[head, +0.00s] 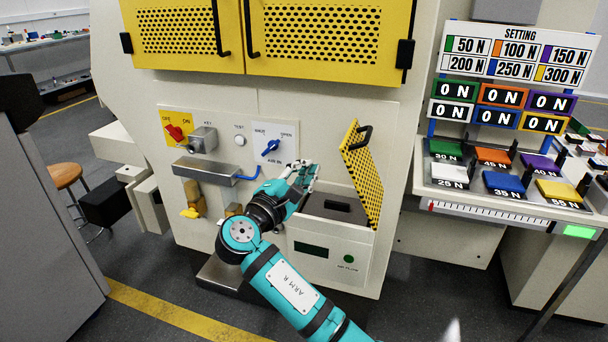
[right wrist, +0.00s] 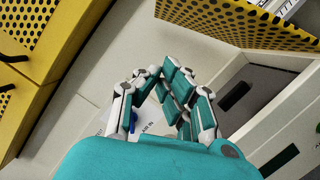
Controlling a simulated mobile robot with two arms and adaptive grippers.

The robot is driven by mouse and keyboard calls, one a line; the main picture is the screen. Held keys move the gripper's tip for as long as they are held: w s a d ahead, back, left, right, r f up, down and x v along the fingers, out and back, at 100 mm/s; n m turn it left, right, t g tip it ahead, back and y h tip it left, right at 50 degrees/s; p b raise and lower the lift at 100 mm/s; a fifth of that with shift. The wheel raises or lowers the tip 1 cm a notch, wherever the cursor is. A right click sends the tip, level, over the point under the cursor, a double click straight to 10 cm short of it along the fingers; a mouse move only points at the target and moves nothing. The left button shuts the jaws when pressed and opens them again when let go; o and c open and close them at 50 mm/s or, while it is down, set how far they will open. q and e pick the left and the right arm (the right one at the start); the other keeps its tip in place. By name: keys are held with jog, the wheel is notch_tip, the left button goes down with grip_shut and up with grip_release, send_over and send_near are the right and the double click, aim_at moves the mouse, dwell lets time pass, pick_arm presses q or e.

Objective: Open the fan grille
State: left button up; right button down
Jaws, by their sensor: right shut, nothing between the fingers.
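The fan grille (head: 362,178) is a yellow panel with black holes and a black handle (head: 357,136) near its top. In the head view it stands swung out at the right side of the open bay in the cream machine. It also shows at the top right of the right wrist view (right wrist: 225,18). My right gripper (head: 306,172) is shut and empty, just left of the grille and apart from it, by the bay's left side. Its closed fingers show in the middle of the right wrist view (right wrist: 160,76). My left gripper is not in view.
Inside the bay is a grey unit with a dark slot (head: 333,208). Left of it are a blue AIR IN knob (head: 270,147), a red switch (head: 174,132) and a small tray (head: 205,172). Yellow doors (head: 320,33) are above. A weight rack (head: 500,187) stands right.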

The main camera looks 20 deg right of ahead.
aim_at(352, 144)
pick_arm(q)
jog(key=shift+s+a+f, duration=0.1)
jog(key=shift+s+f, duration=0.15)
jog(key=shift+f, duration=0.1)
pick_arm(e)
jog(key=w+d+r, duration=0.2)
jog(key=d, duration=0.5)
jog(key=shift+d+r, duration=0.15)
jog(key=shift+d, duration=0.05)
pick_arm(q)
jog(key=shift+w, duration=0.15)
pick_arm(e)
jog(key=s+d+r+m+p, duration=0.2)
jog(key=d, duration=0.1)
jog(key=shift+r+m+g, duration=0.15)
jog(key=shift+m+g, duration=0.15)
jog(key=shift+s+d, duration=0.1)
jog(key=shift+d, duration=0.1)
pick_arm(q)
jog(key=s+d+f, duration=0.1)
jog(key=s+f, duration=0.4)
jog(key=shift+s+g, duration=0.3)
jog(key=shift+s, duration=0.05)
